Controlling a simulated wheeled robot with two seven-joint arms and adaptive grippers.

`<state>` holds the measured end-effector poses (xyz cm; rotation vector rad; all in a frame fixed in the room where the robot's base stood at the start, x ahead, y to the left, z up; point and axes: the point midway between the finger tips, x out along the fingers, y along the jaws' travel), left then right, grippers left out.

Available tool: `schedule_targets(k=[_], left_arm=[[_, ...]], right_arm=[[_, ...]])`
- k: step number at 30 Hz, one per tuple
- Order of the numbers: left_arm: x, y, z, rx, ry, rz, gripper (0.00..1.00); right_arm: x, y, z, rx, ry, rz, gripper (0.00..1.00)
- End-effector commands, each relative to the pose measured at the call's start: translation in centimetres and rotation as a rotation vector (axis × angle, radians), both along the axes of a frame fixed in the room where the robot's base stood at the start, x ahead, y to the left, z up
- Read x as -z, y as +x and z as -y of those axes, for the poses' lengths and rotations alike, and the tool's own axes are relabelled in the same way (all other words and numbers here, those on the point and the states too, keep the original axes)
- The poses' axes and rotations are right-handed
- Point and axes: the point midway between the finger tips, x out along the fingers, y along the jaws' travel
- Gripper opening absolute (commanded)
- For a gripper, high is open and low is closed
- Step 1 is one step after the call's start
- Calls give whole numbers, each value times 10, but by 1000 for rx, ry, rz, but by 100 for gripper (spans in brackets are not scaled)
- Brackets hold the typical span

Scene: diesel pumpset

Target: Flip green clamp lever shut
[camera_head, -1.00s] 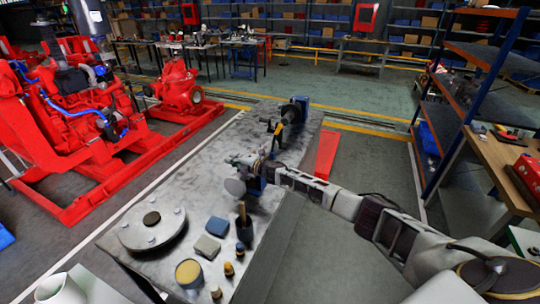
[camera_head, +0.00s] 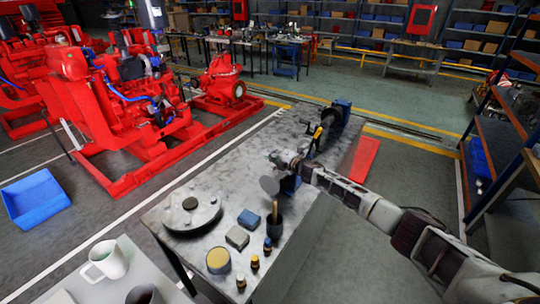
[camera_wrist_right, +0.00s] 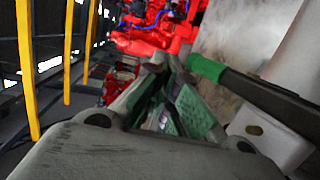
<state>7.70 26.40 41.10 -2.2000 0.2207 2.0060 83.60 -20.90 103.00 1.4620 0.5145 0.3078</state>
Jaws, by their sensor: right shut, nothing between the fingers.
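My right gripper (camera_head: 284,160) reaches over the grey workbench (camera_head: 240,205) from the right, at a small fixture with a round disc (camera_head: 270,185). In the right wrist view its fingers (camera_wrist_right: 163,62) are closed together, with green inner pads and nothing held between them. A dark bar with a green end (camera_wrist_right: 207,67), which looks like the clamp lever, lies just right of the fingertips. I cannot tell whether they touch or whether the lever is open or shut. The lever is too small to make out in the head view. My left gripper is not in view.
A yellow-handled part (camera_head: 318,132) and a blue-backed shaft unit (camera_head: 339,112) stand farther back on the bench. A round flange (camera_head: 190,216), a dark cup (camera_head: 274,228) and small bottles stand nearer. A white mug (camera_head: 106,262) is at lower left.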

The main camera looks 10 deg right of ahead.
Motion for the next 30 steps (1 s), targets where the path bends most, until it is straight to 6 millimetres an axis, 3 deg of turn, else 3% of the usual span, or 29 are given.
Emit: schedule_targets(k=[9,30], left_arm=[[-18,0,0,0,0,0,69],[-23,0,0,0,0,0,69]], right_arm=[[-18,-1,4,1,0,0,0],[-83,-22,5,0,-2,2,0]])
